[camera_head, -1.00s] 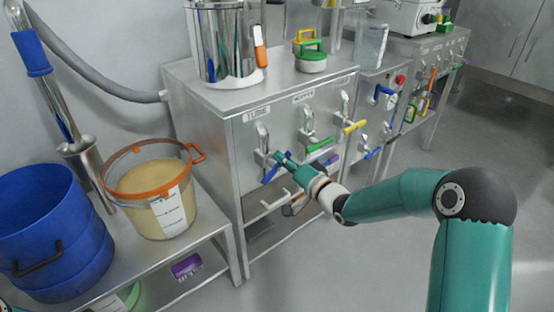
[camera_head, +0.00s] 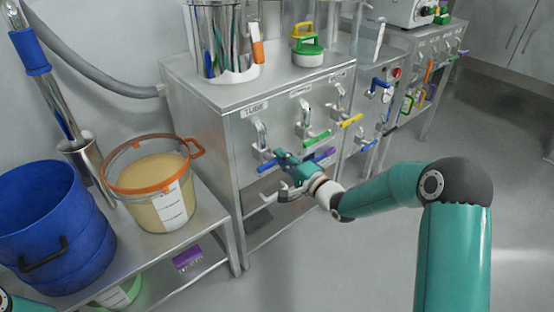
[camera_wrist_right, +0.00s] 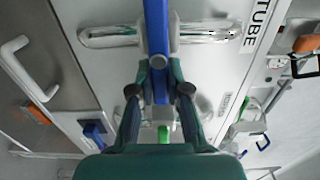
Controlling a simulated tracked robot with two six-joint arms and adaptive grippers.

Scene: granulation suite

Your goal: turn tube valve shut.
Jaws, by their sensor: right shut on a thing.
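The tube valve (camera_head: 259,138) is a steel pipe fitting under the "TUBE" label on the steel cabinet front. Its blue lever (camera_head: 267,165) sticks out low and to the left of my right gripper (camera_head: 282,155). In the right wrist view the blue lever (camera_wrist_right: 155,35) runs between the two fingers of my right gripper (camera_wrist_right: 159,75), which are closed on it. The steel valve body (camera_wrist_right: 200,33) lies behind it, beside the TUBE label (camera_wrist_right: 260,22). My left gripper is out of view.
Neighbouring valves with a green lever (camera_head: 316,138) and a yellow lever (camera_head: 351,120) sit close to the right. A tub (camera_head: 160,195) with an orange rim and blue buckets (camera_head: 50,225) stand at left.

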